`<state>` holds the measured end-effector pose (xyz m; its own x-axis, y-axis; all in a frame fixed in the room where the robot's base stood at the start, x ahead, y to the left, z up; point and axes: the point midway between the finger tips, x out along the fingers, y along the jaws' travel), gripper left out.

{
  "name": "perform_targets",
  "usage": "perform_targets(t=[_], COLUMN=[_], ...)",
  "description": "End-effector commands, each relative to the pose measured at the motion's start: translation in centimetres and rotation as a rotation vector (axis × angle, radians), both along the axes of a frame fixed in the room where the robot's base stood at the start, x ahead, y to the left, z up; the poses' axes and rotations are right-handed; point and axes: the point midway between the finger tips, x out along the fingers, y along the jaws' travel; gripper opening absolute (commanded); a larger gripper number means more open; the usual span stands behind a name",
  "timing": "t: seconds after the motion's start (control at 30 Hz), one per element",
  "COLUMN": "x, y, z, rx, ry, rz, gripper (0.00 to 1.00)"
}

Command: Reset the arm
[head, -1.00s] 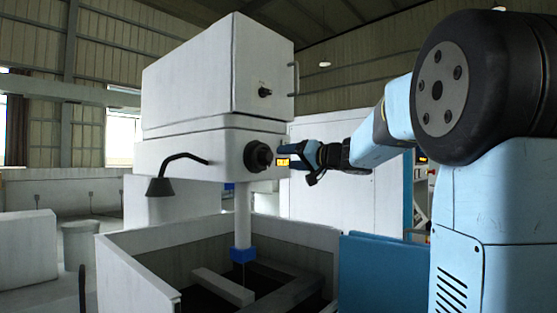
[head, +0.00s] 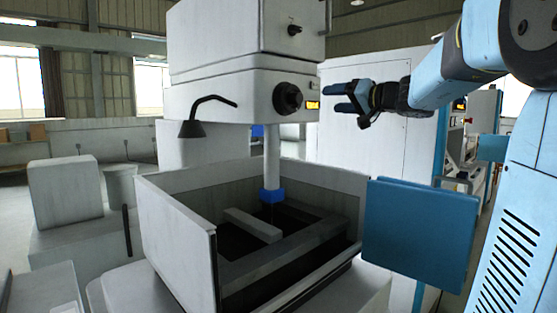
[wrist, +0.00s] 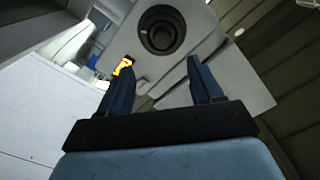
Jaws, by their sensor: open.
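My gripper (head: 345,98) is at the upper right of the machine's open tank in the head view, with its blue fingers pointing left. It is open and empty, and the wrist view shows its two fingers (wrist: 160,85) apart with nothing between them. Ahead of the fingers is the white machine head (head: 235,100). Its black round knob (head: 287,98) also shows beyond the fingers in the wrist view (wrist: 161,33). A small lit yellow display (head: 313,105) is beside the knob. My arm reaches in from the right, raised above the blue panel.
The open white tank (head: 180,225) holds grey bars under a vertical column with a blue block (head: 272,196). A blue panel (head: 420,232) stands at the tank's right. A black lamp (head: 192,128) hangs on the machine head's left. A white cabinet (head: 370,150) stands behind my gripper.

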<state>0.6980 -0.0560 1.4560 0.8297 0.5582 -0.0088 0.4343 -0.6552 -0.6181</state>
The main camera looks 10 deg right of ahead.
Motion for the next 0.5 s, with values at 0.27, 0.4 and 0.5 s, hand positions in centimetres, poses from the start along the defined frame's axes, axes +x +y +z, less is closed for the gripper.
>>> perform_targets(t=[0.27,0.4,0.5], x=[-5.9,-10.6,-14.1], y=[5.4,8.1,9.3], z=[-5.4,-10.0,-13.2], rx=[-0.109,-0.211,-0.295], ry=[0.212,0.373,0.476], rz=[0.092,0.125,0.127], gripper=[0.65,0.65,0.65])
